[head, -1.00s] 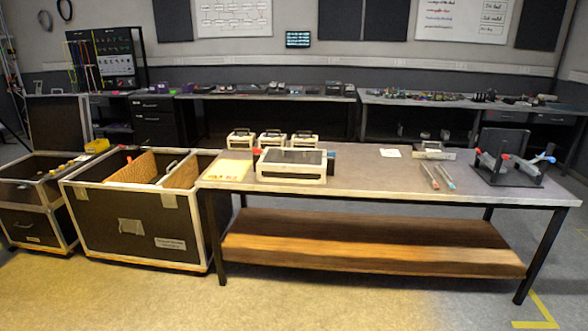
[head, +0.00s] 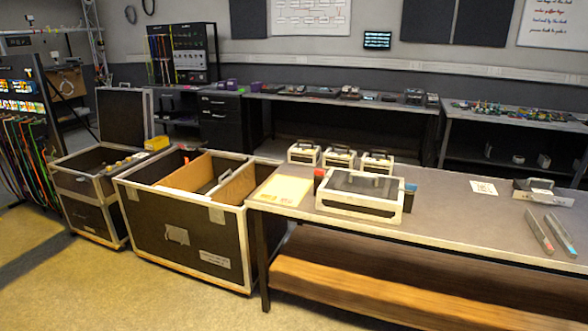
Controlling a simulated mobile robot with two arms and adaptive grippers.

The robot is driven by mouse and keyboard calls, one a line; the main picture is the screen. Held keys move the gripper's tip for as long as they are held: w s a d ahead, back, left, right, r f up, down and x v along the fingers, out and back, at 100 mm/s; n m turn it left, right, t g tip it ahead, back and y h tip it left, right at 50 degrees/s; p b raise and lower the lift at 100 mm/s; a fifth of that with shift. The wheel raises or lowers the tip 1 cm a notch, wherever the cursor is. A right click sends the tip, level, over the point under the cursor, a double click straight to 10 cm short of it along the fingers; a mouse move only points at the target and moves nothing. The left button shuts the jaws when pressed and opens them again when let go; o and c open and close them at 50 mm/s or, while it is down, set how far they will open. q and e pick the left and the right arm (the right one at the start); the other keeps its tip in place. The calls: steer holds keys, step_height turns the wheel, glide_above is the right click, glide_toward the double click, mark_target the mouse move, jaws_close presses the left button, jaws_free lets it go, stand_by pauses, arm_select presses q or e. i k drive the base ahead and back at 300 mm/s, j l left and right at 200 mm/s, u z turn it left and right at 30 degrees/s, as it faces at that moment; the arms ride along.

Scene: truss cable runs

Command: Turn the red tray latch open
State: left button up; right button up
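A white-framed case with a dark top (head: 350,193) and a handle stands on the table. A small red-topped dark piece (head: 320,174) sits at its left end, possibly the red latch; it is too small to tell how it is turned. A blue-topped dark piece (head: 410,190) is at the case's right end. Neither of my grippers shows in the head view.
The floor (head: 90,290) at front left is clear.

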mark_target(320, 173)
steer(key=i+l+u, duration=0.15)
steer(key=u, duration=0.25)
steer(key=i+l+u, duration=0.15)
steer(key=l+u, duration=0.25)
steer(key=i+l+u, duration=0.1)
steer(key=u, duration=0.35)
steer(key=l, duration=0.05)
